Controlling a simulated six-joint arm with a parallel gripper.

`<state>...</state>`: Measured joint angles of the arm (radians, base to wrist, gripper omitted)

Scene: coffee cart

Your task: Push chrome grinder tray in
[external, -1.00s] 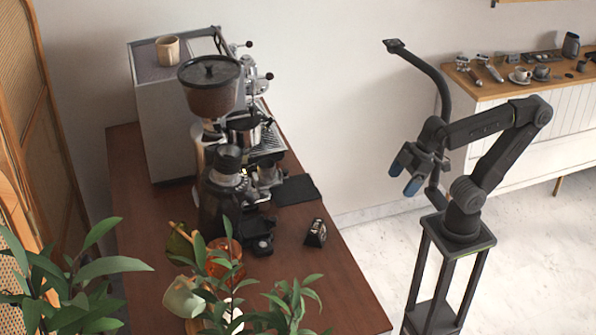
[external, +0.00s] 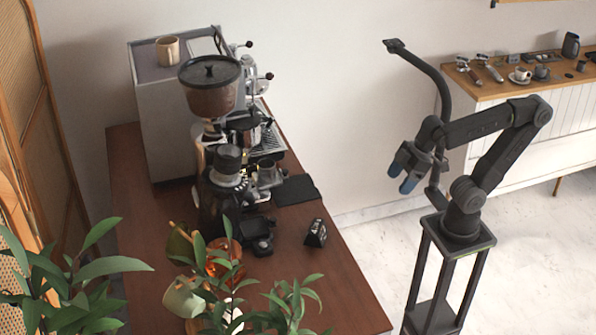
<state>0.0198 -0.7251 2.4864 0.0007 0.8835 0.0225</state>
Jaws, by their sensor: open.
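The chrome grinder (external: 199,148) stands on the brown counter with a large brown hopper (external: 211,98) on top. A shorter black grinder (external: 213,205) stands in front of it and covers much of its lower part. I cannot clearly make out the chrome grinder's tray or how far out it is. A dark tray-like part (external: 254,226) shows beside the black grinder's base. My gripper (external: 404,176) has blue fingertips, is open and empty, and hangs in the air right of the counter, well apart from both grinders.
An espresso machine (external: 162,110) with a cup on top stands at the back. A black mat (external: 297,190) and a small black item (external: 316,233) lie on the counter (external: 345,290). Plants and an orange glass vessel (external: 225,258) fill the front. Clear air lies between my arm and the counter.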

